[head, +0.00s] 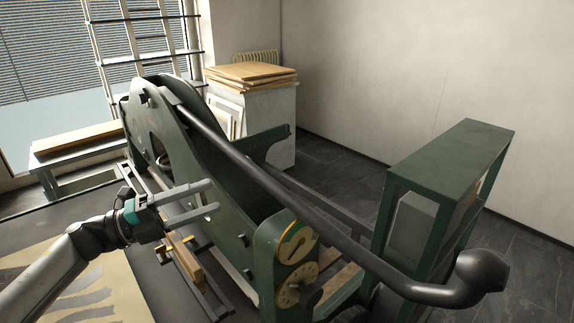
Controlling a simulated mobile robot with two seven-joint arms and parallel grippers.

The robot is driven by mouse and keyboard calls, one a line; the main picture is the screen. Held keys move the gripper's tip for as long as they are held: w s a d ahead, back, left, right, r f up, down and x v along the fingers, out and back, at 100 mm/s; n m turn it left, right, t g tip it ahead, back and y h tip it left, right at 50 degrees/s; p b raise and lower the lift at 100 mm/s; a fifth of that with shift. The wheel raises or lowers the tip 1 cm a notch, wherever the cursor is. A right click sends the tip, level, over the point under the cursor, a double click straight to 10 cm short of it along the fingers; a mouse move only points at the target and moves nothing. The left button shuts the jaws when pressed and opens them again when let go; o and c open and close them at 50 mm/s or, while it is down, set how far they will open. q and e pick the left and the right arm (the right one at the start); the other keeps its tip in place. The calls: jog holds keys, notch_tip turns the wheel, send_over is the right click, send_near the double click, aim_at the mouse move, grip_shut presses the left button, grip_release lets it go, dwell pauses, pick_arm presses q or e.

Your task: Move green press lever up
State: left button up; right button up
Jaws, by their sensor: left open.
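The green press (225,190) stands in the middle of the head view, running from the back left to the front right. Its long dark lever (270,185) slopes down from the top of the press at the back left to a thick knob (478,275) at the lower right. My left gripper (214,196) is open and empty, with its fingers pointing right in front of the press's side plate. It is left of the lever and apart from it. My right gripper does not show.
A green metal frame (458,165) stands at the right, behind the lever's knob. A white cabinet (268,115) with boards on top stands at the back wall. A low bench (75,150) is at the left. Yellow dials (296,242) sit on the press's front post.

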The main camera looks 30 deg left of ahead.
aim_at(271, 177)
pick_arm(q)
jog(key=shift+m+g+h, duration=0.5)
jog(key=shift+m, duration=0.2)
jog(key=x, duration=0.4)
jog(key=p+x, duration=0.1)
jog(key=x, duration=0.4)
jog(key=p+x, duration=0.1)
jog(key=x, duration=0.3)
jog(key=shift+s+d+r, duration=0.1)
jog(key=shift+d+r, duration=0.15)
jog(key=shift+r, duration=0.15)
jog(key=shift+p+x, duration=0.4)
jog(key=shift+x, duration=0.5)
jog(key=shift+f, duration=0.15)
jog(key=shift+c, duration=0.3)
grip_shut()
